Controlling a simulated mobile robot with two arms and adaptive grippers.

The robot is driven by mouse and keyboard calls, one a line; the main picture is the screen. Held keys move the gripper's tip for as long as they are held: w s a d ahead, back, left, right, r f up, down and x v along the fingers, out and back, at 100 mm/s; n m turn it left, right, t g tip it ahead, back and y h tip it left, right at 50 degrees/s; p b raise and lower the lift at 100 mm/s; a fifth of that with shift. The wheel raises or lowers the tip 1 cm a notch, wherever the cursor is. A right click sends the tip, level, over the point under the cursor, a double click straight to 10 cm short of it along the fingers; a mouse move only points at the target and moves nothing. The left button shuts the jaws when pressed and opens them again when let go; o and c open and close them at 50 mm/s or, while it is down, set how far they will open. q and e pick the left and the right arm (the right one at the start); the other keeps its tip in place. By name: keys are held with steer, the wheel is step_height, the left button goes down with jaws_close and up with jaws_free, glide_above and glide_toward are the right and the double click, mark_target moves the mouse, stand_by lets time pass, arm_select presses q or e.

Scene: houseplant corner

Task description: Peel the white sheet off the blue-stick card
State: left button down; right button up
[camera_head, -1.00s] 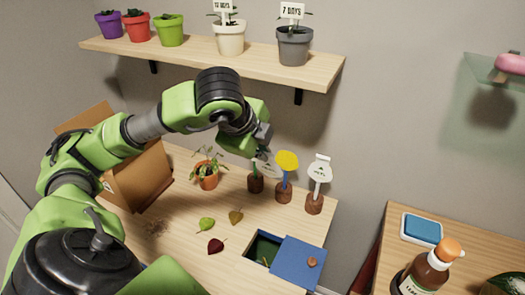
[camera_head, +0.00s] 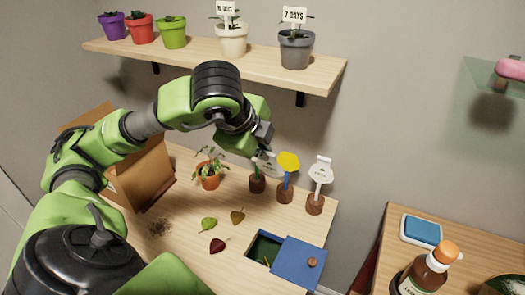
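The blue-stick card (camera_head: 288,163) stands upright in a brown round base (camera_head: 285,197) on the wooden table. Its face is plain yellow, and I see no white sheet on it. A card on a green stick (camera_head: 257,184) is to its left, its pale face partly behind my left gripper. A white-stick card (camera_head: 320,170) with a white face and small print is to its right. My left gripper (camera_head: 266,150) is at the green-stick card, just left of the yellow face. Its fingers are small and partly hidden, so I cannot tell whether they hold anything. My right gripper is out of view.
A potted plant (camera_head: 208,175), loose leaves (camera_head: 217,245) and soil (camera_head: 159,227) are on the table. A compartment with a blue lid (camera_head: 298,262) is at the front. A shelf (camera_head: 200,62) with pots hangs above my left arm.

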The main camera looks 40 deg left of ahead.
arm_select(q)
step_height(320, 180, up, 8)
steer(key=p, duration=0.5)
steer(key=shift+f, duration=0.25)
stand_by(0.5)
